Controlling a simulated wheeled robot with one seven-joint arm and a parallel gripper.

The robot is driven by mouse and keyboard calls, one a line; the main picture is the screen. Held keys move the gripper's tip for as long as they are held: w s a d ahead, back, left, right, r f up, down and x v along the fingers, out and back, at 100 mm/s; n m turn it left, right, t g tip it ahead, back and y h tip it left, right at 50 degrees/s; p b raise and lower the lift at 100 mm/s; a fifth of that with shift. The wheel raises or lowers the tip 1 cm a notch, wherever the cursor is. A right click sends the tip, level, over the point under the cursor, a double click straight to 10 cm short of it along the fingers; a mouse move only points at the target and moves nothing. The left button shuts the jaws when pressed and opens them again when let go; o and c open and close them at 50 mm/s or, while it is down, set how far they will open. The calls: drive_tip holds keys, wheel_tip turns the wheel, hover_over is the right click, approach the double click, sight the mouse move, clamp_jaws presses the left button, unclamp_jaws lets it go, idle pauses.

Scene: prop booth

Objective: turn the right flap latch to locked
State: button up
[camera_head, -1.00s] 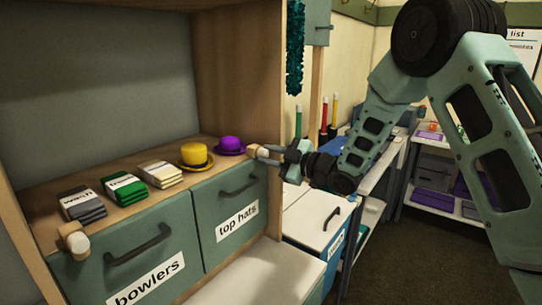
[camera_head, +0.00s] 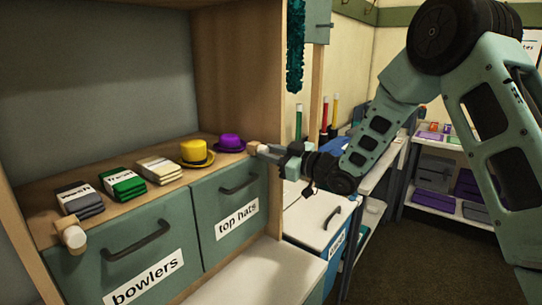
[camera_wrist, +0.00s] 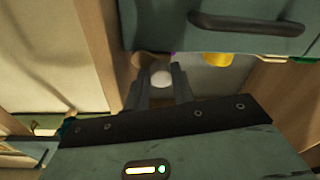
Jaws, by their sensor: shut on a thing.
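The right flap latch (camera_head: 254,147) is a small pale knob on the right post of the wooden cabinet, beside the upper right corner of the green "top hats" flap (camera_head: 212,225). My gripper (camera_head: 268,152) reaches it from the right and is shut on it. In the wrist view, the latch's whitish end (camera_wrist: 160,77) shows between my two grey fingers (camera_wrist: 160,92). The fingers hide part of the latch, so its exact angle is hard to read. The left latch (camera_head: 73,237) is a similar pale knob beside the "bowlers" flap (camera_head: 135,255).
On the ledge above the flaps sit a yellow hat (camera_head: 196,150), a purple hat (camera_head: 230,141) and folded cloth stacks in cream (camera_head: 160,168), green (camera_head: 122,184) and grey (camera_head: 77,198). A white drawer unit (camera_head: 310,215) stands to the right, near my forearm.

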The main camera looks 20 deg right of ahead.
drive_tip(key=m+p, duration=0.1)
drive_tip(key=m, duration=0.5)
drive_tip(key=m+t+p, duration=0.1)
drive_tip(key=m, duration=0.5)
drive_tip(key=shift+s+a+f+m+h, duration=0.1)
drive_tip(key=shift+s+m+h, duration=0.05)
drive_tip(key=shift+m+h, duration=0.25)
drive_tip(key=o, duration=0.7)
drive_tip(key=b+v, duration=0.3)
drive_tip(key=v, duration=1.4)
drive_tip(key=shift+s+f+b, duration=0.2)
drive_tip(key=shift+f+b, duration=0.05)
drive_tip(key=shift+b, duration=0.05)
